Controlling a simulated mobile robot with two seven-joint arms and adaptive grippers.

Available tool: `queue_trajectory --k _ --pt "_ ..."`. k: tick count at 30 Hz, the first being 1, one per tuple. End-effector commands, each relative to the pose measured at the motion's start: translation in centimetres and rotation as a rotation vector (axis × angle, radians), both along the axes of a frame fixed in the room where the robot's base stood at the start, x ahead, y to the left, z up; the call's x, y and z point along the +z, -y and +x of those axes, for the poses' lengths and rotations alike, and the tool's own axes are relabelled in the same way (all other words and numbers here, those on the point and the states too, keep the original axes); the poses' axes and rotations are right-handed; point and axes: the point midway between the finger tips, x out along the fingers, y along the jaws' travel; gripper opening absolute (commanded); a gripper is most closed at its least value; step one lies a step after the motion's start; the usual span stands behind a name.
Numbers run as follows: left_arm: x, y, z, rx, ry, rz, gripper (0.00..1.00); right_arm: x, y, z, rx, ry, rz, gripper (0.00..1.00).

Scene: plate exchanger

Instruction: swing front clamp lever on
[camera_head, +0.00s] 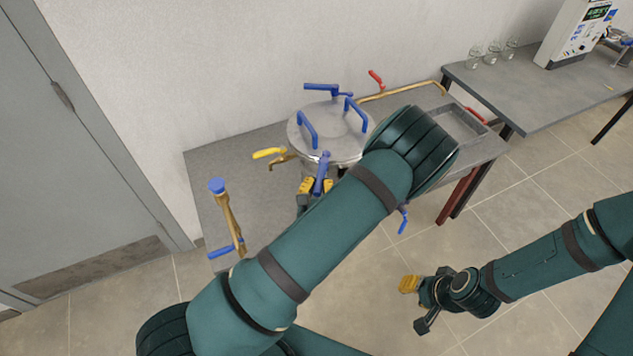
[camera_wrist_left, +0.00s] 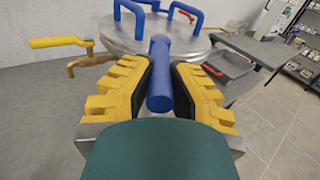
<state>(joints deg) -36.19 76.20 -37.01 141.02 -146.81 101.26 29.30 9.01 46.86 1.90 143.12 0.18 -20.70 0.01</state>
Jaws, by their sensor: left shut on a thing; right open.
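The plate exchanger (camera_head: 329,128) is a round steel vessel with a lid and blue handles, standing on the grey table. Its front clamp lever (camera_head: 322,168) is blue and sits at the near side of the lid rim. In the left wrist view the lever (camera_wrist_left: 160,80) stands between the yellow finger pads, its end pointing at the camera. My left gripper (camera_head: 316,187) is shut on this lever; my left arm hides part of the vessel and table. My right gripper (camera_head: 412,297) is open and empty, over the floor at the lower right, away from the vessel.
A yellow-handled valve (camera_head: 269,153) juts out left of the vessel. A brass pipe with blue ends (camera_head: 229,210) stands at the table's left edge. A second table (camera_head: 550,95) holds glassware and a device.

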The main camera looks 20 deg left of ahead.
Motion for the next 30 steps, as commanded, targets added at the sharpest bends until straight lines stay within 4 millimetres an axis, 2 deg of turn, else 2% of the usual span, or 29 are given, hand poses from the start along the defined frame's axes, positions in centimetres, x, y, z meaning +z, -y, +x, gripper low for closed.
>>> queue_trajectory --k 21,22,24,25,30 --pt "-0.21 0.22 -0.19 -0.009 -0.007 0.0 0.0 0.11 0.01 0.0 0.0 0.0 0.0 0.39" --pt "-0.21 0.22 -0.19 -0.009 -0.007 0.0 0.24 0.1 0.02 0.0 0.0 0.0 0.0 0.39" --pt "-0.19 0.23 -0.18 -0.009 -0.006 0.0 0.49 0.11 0.01 0.0 0.0 0.0 0.0 0.39" --pt "-0.17 0.24 -0.17 -0.009 -0.005 0.0 0.51 0.11 0.01 0.0 0.0 0.0 0.0 0.39" --pt "-0.1 0.26 -0.16 -0.01 -0.003 0.0 0.51 0.12 0.0 0.0 0.0 0.0 0.0 0.39"
